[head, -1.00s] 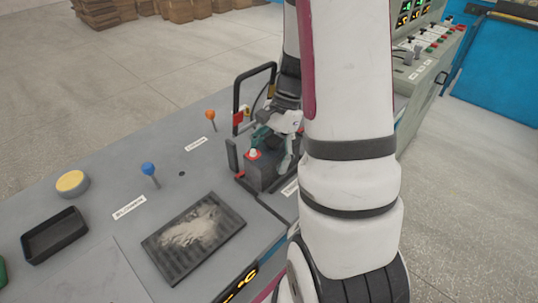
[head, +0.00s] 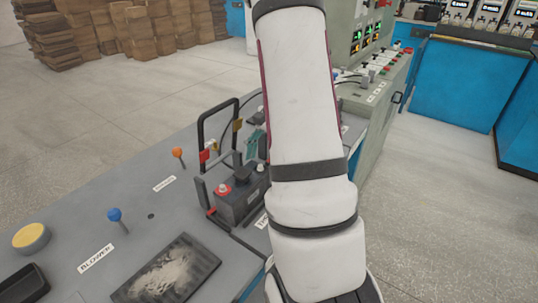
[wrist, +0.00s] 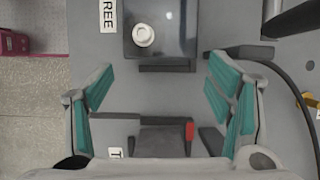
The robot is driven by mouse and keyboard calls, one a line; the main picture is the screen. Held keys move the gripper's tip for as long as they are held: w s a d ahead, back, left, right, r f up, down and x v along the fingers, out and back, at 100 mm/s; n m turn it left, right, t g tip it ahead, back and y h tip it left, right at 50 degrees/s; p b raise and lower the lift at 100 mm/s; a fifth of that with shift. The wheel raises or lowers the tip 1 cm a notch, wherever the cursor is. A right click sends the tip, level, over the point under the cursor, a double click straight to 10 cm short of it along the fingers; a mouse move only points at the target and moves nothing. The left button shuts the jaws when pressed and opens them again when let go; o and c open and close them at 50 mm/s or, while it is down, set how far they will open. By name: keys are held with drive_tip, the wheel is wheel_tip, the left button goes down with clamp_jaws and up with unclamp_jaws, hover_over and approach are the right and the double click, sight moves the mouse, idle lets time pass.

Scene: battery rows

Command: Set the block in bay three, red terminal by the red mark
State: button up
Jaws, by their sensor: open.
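The block (head: 238,205) is a dark battery standing upright in a bracketed bay on the grey bench. Its red-collared terminal (head: 224,189) is on the left, close to the bay's red mark (head: 211,211). In the wrist view the block (wrist: 178,40) is cut off at the top, beside a label ending in "REE" (wrist: 107,16); one pale terminal post shows. My gripper (wrist: 165,100) is open and empty, its teal fingers apart from the block. In the head view my arm hides most of the gripper; a teal part (head: 256,142) shows beyond the block.
An empty bay (wrist: 162,140) with a red-tipped bracket lies between my fingers in the wrist view. A tall black handle frame (head: 201,130) and a dark cable (wrist: 295,95) stand close by. Orange (head: 177,152) and blue (head: 114,215) levers and a dark tray (head: 165,272) are to the left.

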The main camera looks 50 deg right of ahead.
drive_tip(key=shift+d, duration=1.1)
drive_tip(key=o, duration=0.6)
drive_tip(key=shift+r, duration=0.1)
wheel_tip(320, 180, up, 6)
drive_tip(key=p, duration=0.4)
idle(0.3)
